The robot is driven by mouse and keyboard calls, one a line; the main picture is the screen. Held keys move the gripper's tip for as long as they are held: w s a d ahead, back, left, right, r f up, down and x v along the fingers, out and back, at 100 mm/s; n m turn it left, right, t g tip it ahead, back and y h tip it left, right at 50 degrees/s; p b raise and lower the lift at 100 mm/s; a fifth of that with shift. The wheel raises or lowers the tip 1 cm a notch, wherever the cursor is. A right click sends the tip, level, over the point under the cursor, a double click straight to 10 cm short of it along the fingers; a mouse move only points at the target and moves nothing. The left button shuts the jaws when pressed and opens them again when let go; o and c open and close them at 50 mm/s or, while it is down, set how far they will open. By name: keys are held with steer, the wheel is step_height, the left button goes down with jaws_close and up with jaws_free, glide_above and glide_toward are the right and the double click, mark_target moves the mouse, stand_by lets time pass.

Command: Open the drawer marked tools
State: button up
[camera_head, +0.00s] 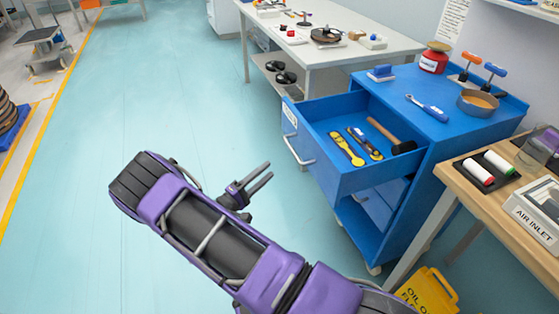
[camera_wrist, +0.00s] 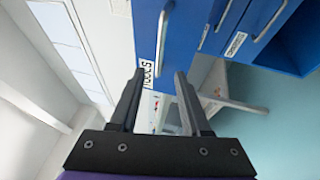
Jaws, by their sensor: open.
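A blue cabinet (camera_head: 404,170) stands right of centre in the head view. Its top drawer (camera_head: 345,185) is pulled out, with a yellow tool, a dark-and-yellow tool and a wooden-handled hammer inside. The drawer front has a grey bar handle (camera_head: 298,152) and a small white label (camera_head: 289,115) too small to read there. My gripper (camera_head: 268,174) is open and empty, in the air left of the drawer front and apart from the handle. In the wrist view my gripper (camera_wrist: 160,72) points past blue fronts with handles and white labels (camera_wrist: 147,72), whose lettering I cannot read surely.
A wooden bench (camera_head: 470,190) with an air inlet box stands at the right. A yellow floor sign (camera_head: 428,292) is beneath it. A white table (camera_head: 345,52) with small parts stands behind the cabinet.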

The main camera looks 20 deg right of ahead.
steer(key=v, duration=0.5)
steer(key=shift+s+a+f, duration=0.1)
steer(key=shift+s+a, duration=0.05)
steer(key=shift+a, duration=0.1)
